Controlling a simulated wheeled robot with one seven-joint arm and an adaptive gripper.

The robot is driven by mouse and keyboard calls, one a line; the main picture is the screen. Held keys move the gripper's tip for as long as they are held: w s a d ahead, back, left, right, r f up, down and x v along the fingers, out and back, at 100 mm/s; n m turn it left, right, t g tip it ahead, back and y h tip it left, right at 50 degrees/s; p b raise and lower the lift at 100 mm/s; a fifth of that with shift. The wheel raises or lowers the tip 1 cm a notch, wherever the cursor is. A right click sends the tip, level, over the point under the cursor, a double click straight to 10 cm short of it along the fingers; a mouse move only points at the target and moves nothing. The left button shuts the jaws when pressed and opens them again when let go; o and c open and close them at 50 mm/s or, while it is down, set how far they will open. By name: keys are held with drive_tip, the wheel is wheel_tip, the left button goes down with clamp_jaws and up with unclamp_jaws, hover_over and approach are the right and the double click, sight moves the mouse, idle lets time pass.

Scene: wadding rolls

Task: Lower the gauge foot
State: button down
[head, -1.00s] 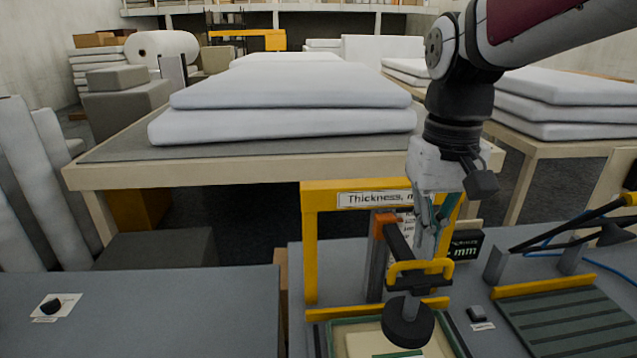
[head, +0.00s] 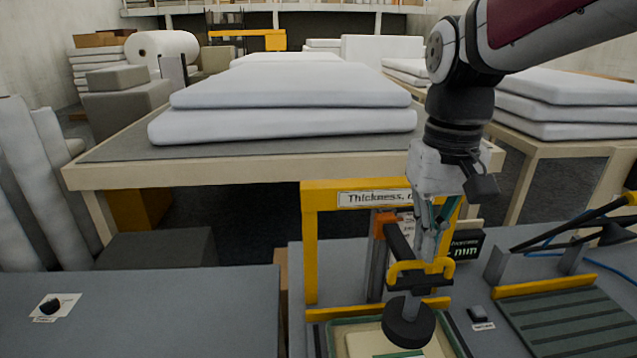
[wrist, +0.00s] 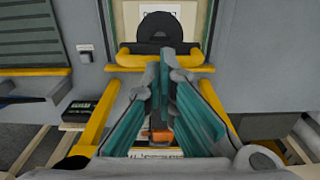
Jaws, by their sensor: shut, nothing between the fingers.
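The gauge foot (head: 408,322) is a dark round disc on a short grey stem. It hangs over a pale pad (head: 367,345) in a green-edged tray; I cannot tell whether it touches the pad. A yellow handle (head: 420,268) sits above the foot on the gauge's dark arm. My gripper (head: 428,255) points down at this handle, its fingers shut with nothing between them. In the wrist view the closed fingertips (wrist: 166,58) overlap the yellow handle (wrist: 135,59), with the dark foot (wrist: 160,30) just beyond.
A yellow frame (head: 310,240) with a "Thickness" sign stands behind the gauge. A small display (head: 467,245) is partly hidden behind my gripper. A grooved grey plate (head: 570,325) lies at right. The bench at left is mostly clear, with a small dark piece (head: 50,306) on a card.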

drive_tip(key=shift+f+b, duration=0.65)
drive_tip(key=shift+f, duration=0.95)
wheel_tip(320, 180, up, 3)
drive_tip(key=shift+s+f+p, duration=0.1)
drive_tip(key=shift+p, duration=1.15)
drive_tip(key=shift+r+p, duration=1.65)
drive_tip(key=shift+r, duration=0.5)
drive_tip(key=s+t, duration=0.5)
drive_tip(key=s, duration=0.8)
drive_tip(key=shift+s+r, duration=0.2)
drive_tip(key=shift+r, duration=0.1)
